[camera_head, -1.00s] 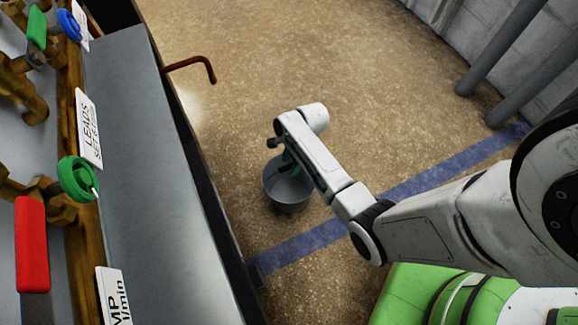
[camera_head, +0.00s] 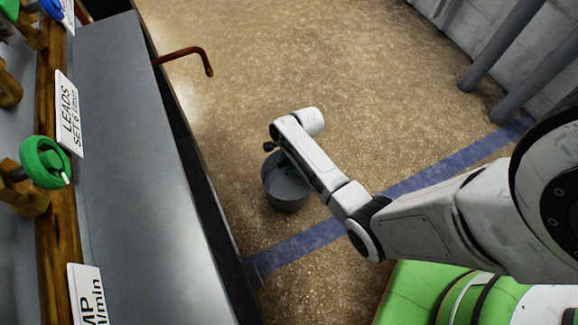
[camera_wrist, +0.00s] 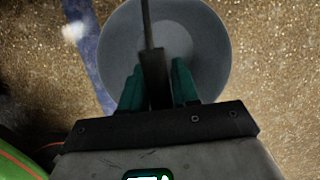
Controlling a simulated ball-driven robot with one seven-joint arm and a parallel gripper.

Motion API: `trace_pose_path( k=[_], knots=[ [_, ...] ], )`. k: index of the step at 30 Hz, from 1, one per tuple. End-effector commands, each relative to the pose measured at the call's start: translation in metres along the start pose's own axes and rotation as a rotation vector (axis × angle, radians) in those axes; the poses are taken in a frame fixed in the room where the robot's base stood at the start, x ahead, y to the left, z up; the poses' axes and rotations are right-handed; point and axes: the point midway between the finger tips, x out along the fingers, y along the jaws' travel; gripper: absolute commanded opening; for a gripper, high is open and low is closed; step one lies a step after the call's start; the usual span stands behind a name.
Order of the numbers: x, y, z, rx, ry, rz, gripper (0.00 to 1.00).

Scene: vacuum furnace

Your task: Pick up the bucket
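The grey metal bucket (camera_head: 286,190) is on the brown floor beside the blue line, below the end of my arm. In the wrist view, its round open top (camera_wrist: 205,40) lies under my gripper (camera_wrist: 158,72). The dark handle grip (camera_wrist: 155,78) with its thin rod stands between the two teal fingers, one on each side. The fingers are very close to the grip; I cannot tell whether they press on it. In the head view, my gripper (camera_head: 284,163) is mostly hidden by my wrist link.
Grey pipes (camera_head: 500,60) stand by the wall at upper right. Open floor (camera_head: 340,60) lies behind the bucket.

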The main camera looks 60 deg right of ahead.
Motion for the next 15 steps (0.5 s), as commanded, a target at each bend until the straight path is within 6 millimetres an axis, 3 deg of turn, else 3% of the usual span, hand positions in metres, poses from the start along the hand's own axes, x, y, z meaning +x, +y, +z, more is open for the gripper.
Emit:
trace_pose_path(
  k=[9, 15],
  knots=[
    [0.0, 0.0002, -0.0001, 0.0, 0.0, 0.0, 0.0],
    [0.0001, 0.0002, -0.0001, 0.0, 0.0, 0.001, 0.0]
  ],
)
